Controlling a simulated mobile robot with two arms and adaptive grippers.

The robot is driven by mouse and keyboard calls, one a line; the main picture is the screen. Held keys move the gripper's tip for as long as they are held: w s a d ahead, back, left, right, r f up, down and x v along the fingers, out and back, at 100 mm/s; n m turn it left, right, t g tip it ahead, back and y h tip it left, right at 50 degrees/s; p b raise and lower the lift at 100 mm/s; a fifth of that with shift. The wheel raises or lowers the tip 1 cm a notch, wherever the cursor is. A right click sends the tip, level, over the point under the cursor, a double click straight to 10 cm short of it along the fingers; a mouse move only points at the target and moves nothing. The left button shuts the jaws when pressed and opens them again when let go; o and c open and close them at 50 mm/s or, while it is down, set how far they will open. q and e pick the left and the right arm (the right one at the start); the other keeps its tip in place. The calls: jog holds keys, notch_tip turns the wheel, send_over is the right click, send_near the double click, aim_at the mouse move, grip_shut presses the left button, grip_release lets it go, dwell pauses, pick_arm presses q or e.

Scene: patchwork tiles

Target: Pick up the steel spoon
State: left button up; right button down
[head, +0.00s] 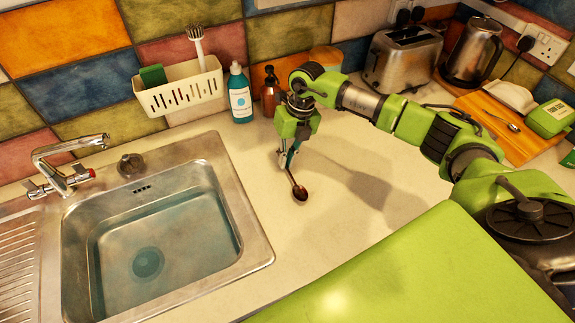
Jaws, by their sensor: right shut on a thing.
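My right gripper (286,162) points down over the counter, to the right of the sink. It is shut on a spoon (299,191) that hangs bowl down and slightly tilted. The bowl looks dark and brownish, and I cannot tell its material. The upper handle is partly hidden by the fingers. I cannot tell whether the bowl touches the counter. A second, silvery spoon-like utensil (510,126) lies on the wooden board at the right. My left gripper is not in view.
The steel sink (256,247) lies to the left. Behind the gripper stand a blue soap bottle (240,98) and a brown bottle (269,92). A toaster (398,62), a kettle (472,52) and a wooden board (520,148) fill the right back. The counter around the spoon is clear.

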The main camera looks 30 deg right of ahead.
jog(key=s+a+r+b, duration=0.6)
jog(key=s+a+r, duration=0.2)
jog(key=s+r, duration=0.3)
jog(key=shift+a+r, duration=0.3)
jog(key=shift+a, duration=0.1)
dwell(0.8)
